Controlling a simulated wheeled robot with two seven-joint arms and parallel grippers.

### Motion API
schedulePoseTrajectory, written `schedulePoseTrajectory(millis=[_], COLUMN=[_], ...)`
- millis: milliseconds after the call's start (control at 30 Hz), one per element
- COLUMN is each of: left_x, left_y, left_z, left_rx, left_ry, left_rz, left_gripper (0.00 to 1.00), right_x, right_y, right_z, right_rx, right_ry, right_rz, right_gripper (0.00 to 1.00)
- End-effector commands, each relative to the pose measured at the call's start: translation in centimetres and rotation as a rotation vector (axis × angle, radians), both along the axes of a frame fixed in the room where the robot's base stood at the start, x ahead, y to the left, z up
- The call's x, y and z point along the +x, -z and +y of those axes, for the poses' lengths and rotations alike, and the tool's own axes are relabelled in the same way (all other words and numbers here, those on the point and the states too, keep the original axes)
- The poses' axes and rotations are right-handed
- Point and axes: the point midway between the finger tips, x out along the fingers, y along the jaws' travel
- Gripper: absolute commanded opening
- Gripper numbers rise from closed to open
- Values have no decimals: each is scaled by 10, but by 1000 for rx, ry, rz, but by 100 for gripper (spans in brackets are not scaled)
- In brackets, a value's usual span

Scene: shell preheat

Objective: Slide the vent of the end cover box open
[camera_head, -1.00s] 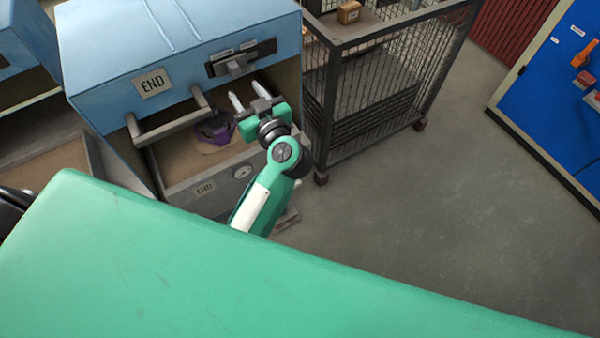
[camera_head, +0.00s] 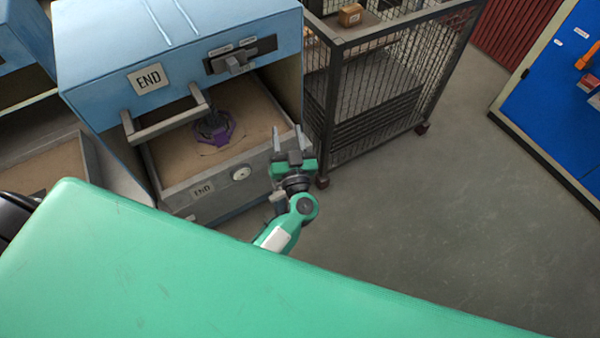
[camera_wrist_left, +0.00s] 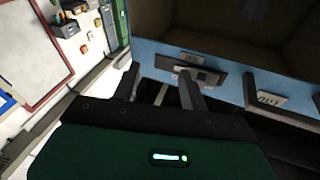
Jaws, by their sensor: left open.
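The end cover box (camera_head: 112,50) is blue, with an END label, at the upper left of the head view. Its vent is a dark plate with a grey knob (camera_head: 237,63) near the plate's middle, at the front's right; the plate also shows in the left wrist view (camera_wrist_left: 178,66). My left gripper (camera_head: 287,130) is open and empty, below and right of the vent, by the right end of the tray front, apart from the knob. Its fingers show in the left wrist view (camera_wrist_left: 160,84). My right gripper is not in view.
A grey handle bar (camera_head: 165,122) juts from the box front. Below is a sandy tray (camera_head: 175,190) holding a purple-and-dark object (camera_head: 216,130). A wire mesh cart (camera_head: 375,90) stands close to the right. Open floor (camera_head: 430,220) lies beyond it.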

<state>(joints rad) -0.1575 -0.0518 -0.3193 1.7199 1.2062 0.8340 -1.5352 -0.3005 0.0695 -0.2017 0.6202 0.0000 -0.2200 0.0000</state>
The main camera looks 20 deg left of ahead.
Motion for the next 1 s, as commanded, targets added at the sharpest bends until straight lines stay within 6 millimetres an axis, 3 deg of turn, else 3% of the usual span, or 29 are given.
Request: schedulePoseTrajectory(millis=[200,600,800,1000], left_x=[2,-3,-6,-7], left_y=[46,118,140,147], left_z=[-12,-30,-34,-35], left_rx=[26,43,42,39], left_ry=[100,250,294,307], left_rz=[39,127,160,170], left_gripper=[44,44,44,44], right_x=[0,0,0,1], right_y=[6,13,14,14], right_z=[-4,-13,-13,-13], right_rx=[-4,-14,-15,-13], right_ry=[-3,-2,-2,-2], right_rz=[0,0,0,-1], right_gripper=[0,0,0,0])
